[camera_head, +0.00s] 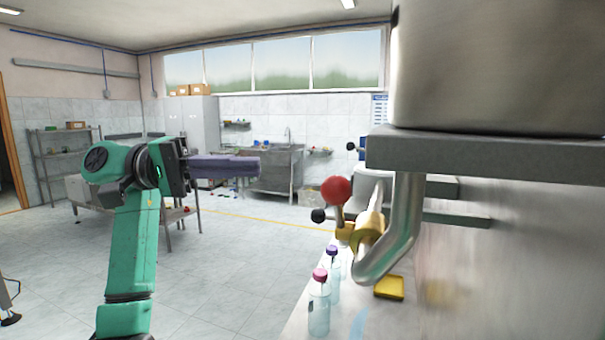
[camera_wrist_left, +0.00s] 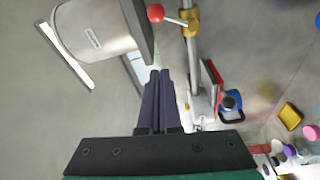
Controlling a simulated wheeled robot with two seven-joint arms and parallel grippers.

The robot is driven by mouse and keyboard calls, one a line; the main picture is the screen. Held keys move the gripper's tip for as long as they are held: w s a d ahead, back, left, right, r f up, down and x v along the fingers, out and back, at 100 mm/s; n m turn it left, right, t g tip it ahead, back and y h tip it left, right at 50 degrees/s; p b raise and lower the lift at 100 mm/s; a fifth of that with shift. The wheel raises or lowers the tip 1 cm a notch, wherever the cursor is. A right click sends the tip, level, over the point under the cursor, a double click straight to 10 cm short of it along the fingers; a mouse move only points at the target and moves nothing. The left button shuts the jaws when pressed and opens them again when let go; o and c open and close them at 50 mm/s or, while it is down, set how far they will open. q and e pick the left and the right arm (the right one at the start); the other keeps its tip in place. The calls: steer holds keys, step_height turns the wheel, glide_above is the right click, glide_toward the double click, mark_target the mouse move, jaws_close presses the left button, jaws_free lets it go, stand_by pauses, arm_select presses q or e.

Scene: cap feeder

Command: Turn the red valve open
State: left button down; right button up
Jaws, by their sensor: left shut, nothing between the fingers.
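The valve's red ball knob (camera_head: 336,189) stands on a short lever above a brass valve body (camera_head: 366,232) on a metal pipe in the head view. In the left wrist view the red knob (camera_wrist_left: 155,13) is at the top, its lever running right to the brass body (camera_wrist_left: 191,22). My left gripper (camera_head: 258,166) has long dark purple fingers, shut and empty, pointing right. It is left of the red knob in the head view and apart from it. In the wrist view the fingertips (camera_wrist_left: 159,74) are below the knob. My right gripper is not in view.
A large metal tank (camera_head: 495,65) on a grey shelf (camera_head: 480,150) hangs at right above the pipe (camera_head: 402,230). A black knob (camera_head: 318,215) sits by the valve. Capped bottles (camera_head: 319,312) and a yellow block (camera_head: 390,287) stand below. Open floor lies left.

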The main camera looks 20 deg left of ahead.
mark_target(339, 211)
arm_select(q)
steer(key=s+d+p, duration=0.2)
steer(key=d+p, duration=0.2)
steer(key=d, duration=0.6)
steer(key=shift+d+f, duration=0.15)
steer(key=shift+d, duration=0.1)
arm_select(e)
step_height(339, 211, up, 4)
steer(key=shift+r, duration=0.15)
arm_select(q)
steer(key=shift+w, duration=0.1)
